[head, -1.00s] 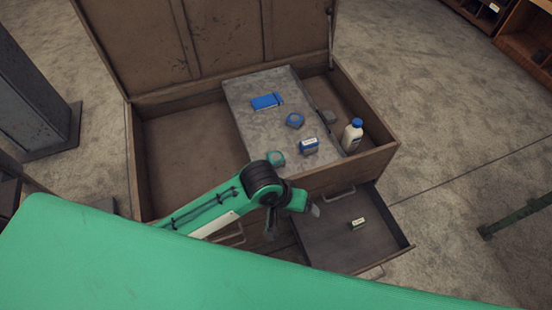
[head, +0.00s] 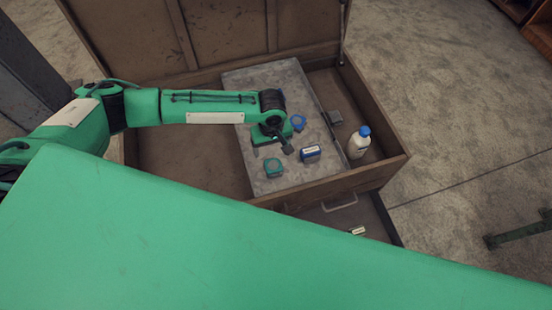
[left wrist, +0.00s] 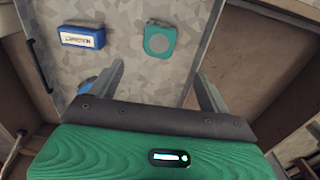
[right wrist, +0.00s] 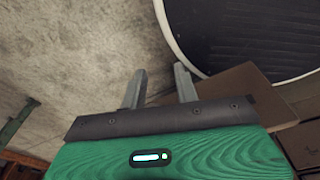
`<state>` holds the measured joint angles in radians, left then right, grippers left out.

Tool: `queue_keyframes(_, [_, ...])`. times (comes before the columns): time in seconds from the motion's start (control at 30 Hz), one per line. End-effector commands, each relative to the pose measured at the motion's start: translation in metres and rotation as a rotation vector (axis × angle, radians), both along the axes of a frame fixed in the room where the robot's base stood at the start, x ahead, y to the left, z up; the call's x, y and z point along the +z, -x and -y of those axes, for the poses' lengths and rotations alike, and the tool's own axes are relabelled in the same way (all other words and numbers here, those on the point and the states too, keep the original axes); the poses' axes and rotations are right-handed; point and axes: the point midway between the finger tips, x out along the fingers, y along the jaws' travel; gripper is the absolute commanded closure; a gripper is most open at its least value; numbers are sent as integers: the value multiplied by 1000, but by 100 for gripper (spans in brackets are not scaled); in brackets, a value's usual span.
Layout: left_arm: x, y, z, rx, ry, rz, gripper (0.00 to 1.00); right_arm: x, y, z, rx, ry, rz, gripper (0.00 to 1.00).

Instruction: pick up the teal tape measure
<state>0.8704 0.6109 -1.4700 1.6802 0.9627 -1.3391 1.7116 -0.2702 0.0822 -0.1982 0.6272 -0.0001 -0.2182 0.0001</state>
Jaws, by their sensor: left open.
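The teal tape measure (head: 273,168) lies on the grey tray (head: 262,186) in the open wooden chest, near the tray's front left. My left gripper (head: 287,147) is above the tray, behind and slightly right of the tape measure in the head view. Its fingers (left wrist: 160,76) are apart with nothing between them. My right gripper (right wrist: 160,72) shows only in its wrist view, fingers apart and empty.
A blue-and-white labelled box (head: 310,153) lies right of the tape measure. A blue ring (head: 299,122) lies near my left gripper. A white bottle (head: 359,143) with a blue cap stands right of the tray.

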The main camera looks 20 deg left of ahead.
Motion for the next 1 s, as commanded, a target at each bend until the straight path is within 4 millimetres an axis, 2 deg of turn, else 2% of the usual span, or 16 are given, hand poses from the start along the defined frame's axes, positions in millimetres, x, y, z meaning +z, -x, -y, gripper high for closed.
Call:
queue_keyframes(0.2, [-43, 0, 0, -2, -2, 0, 20, 7, 49, 0, 0, 2, -61, 69])
queue_keyframes(0.3, [-59, 1, 1, -3, -1, -1, 20, 9, 59, 0, 1, 2, -73, 69])
queue_keyframes(0.4, [-69, 1, 1, -3, -1, 1, 20, 10, 53, -2, 1, 0, -66, 69])
queue_keyframes(0.63, [-81, 0, 3, -5, 0, 1, 20, 17, 17, -5, 1, -5, -19, 69])
queue_keyframes(0.77, [-96, 0, 4, -5, -1, 1, 20, 25, 18, -4, 2, -5, -20, 69])
queue_keyframes(1.0, [-122, 0, 4, -4, 0, 1, 20, 28, 35, -4, 1, -3, -42, 69])
